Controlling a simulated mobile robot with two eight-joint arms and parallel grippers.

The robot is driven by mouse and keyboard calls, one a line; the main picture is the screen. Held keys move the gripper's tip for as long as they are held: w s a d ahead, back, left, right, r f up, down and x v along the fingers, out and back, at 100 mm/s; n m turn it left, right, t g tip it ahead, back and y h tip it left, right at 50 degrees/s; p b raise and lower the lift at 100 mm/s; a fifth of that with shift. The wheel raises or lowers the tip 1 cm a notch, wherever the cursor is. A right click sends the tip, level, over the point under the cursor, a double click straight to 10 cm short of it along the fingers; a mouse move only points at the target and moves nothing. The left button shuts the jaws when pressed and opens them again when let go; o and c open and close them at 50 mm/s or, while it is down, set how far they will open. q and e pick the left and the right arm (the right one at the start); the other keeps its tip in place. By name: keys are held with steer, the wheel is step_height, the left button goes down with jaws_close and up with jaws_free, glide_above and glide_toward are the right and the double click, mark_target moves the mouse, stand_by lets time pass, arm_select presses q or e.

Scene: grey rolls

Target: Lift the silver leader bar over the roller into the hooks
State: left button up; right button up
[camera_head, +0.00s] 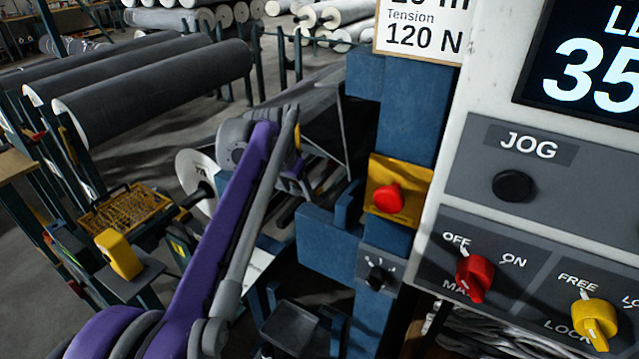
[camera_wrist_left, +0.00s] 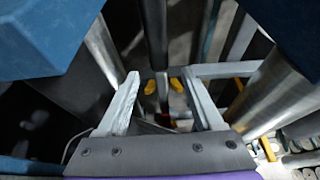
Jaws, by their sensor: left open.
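My purple and grey left arm reaches up from the lower left in the head view, toward the dark machine frame; its fingertips cannot be made out there. In the left wrist view my left gripper (camera_wrist_left: 161,84) is open, its two pale fingers spread apart with nothing clearly held between them. Two small yellow pieces (camera_wrist_left: 163,86) show between or beyond the fingers; I cannot tell if they are hooks. A shiny silver cylinder (camera_wrist_left: 278,88) slants at the right of the wrist view, apart from the fingers; I cannot tell whether it is the roller. I cannot single out the leader bar. My right gripper is not in view.
A blue post (camera_head: 412,125) with a red button (camera_head: 388,199) and a control panel (camera_head: 540,160) stand at the right. Blue blocks (camera_wrist_left: 45,40) crowd the wrist view's upper corners. Large grey rolls (camera_head: 155,90) rest on a rack at the upper left.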

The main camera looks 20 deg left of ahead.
mark_target(301, 198)
arm_select(q)
steer(key=x, duration=0.3)
steer(key=shift+f+b, duration=0.3)
jaws_close()
stand_by(1.2)
